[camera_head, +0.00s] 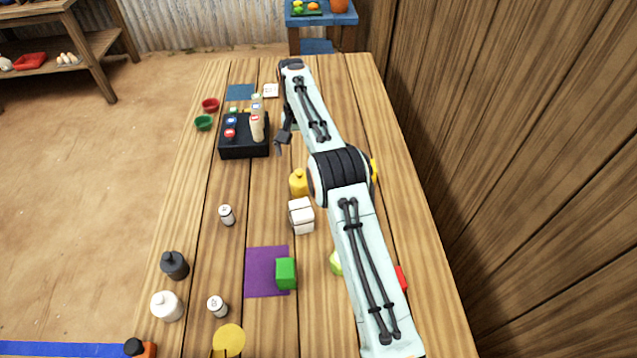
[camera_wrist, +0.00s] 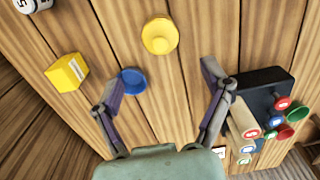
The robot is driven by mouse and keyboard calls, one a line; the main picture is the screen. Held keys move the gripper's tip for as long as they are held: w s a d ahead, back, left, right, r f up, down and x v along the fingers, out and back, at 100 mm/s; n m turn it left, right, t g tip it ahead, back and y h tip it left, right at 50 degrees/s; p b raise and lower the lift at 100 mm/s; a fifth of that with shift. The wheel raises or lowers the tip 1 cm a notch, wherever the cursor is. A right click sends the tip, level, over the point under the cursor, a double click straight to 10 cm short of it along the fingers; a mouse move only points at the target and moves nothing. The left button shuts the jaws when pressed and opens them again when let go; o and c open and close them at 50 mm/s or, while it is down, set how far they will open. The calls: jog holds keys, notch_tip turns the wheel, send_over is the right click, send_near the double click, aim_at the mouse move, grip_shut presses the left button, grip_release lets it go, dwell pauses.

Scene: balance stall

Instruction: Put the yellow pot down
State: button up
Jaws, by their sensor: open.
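The yellow pot (camera_head: 298,184) stands upright on the wooden table, left of my arm in the head view. It has a round body with a knob on top and shows at the top middle of the wrist view (camera_wrist: 160,36). My gripper (camera_head: 281,143) is beyond the pot in the head view, beside the black box. In the head view my arm hides part of the gripper.
A black box (camera_head: 236,151) holding several small coloured-capped items is close to one finger. A blue round object (camera_wrist: 132,80) and a yellow block (camera_wrist: 67,73) lie near the other finger. A white block (camera_head: 301,216) stands near the pot. Bare table lies left of the pot.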

jog(key=s+d+r, duration=0.3)
jog(key=s+r, duration=0.4)
jog(key=s+d+r, duration=0.3)
jog(key=s+r, duration=0.4)
jog(key=r, duration=0.1)
jog(key=s+d+f, duration=0.1)
jog(key=s+f, duration=0.1)
jog(key=s, duration=1.1)
jog(key=s+d+f+n, duration=0.1)
jog(key=s, duration=1.3)
jog(key=shift+s+d+f+y, duration=0.2)
jog(key=shift+s+f+y, duration=0.05)
jog(key=shift+f+y, duration=0.15)
